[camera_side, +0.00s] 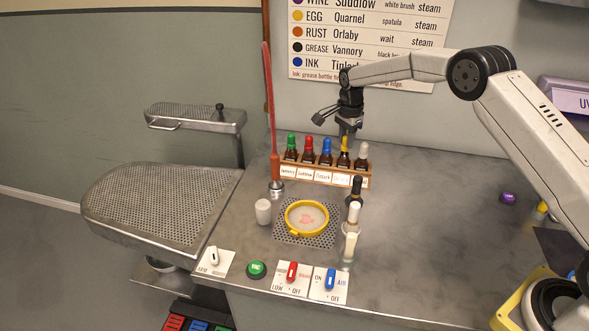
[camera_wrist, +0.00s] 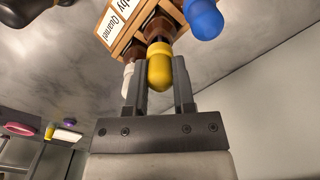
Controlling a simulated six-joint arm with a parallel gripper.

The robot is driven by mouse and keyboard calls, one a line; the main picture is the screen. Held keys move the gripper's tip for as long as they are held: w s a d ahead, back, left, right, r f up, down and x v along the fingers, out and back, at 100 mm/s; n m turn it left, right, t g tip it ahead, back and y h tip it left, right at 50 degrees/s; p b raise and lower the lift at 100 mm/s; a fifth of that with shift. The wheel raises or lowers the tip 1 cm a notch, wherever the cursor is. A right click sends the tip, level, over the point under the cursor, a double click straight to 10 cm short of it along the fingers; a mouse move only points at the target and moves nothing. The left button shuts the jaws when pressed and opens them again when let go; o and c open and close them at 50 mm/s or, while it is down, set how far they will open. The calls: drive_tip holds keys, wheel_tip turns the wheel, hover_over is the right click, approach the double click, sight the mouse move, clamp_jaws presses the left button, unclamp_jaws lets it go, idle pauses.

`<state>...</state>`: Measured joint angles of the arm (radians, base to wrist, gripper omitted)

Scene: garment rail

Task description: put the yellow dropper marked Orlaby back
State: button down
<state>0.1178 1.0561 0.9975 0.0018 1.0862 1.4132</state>
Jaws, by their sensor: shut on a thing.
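The yellow dropper (camera_side: 344,158) has a yellow bulb on a dark brown bottle. It stands in the fourth place from the left of the wooden rack (camera_side: 328,180), between the blue and white droppers. My gripper (camera_side: 346,139) is above it, pointing down, with its fingers on both sides of the bulb. In the wrist view the yellow bulb (camera_wrist: 159,66) sits between the fingers of my gripper (camera_wrist: 160,72), which is shut on it. Rack labels ending "by" and reading "Quarnel" show there. Whether the bottle is fully seated is hard to tell.
Green (camera_side: 291,141), red (camera_side: 309,144), blue (camera_side: 327,147) and white (camera_side: 363,150) droppers share the rack closely.

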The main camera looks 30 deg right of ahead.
drive_tip(key=shift+f, duration=0.6)
idle(0.7)
idle(0.3)
drive_tip(key=shift+c, duration=1.9)
unclamp_jaws()
drive_tip(key=shift+r, duration=0.15)
drive_tip(key=shift+r, duration=3.6)
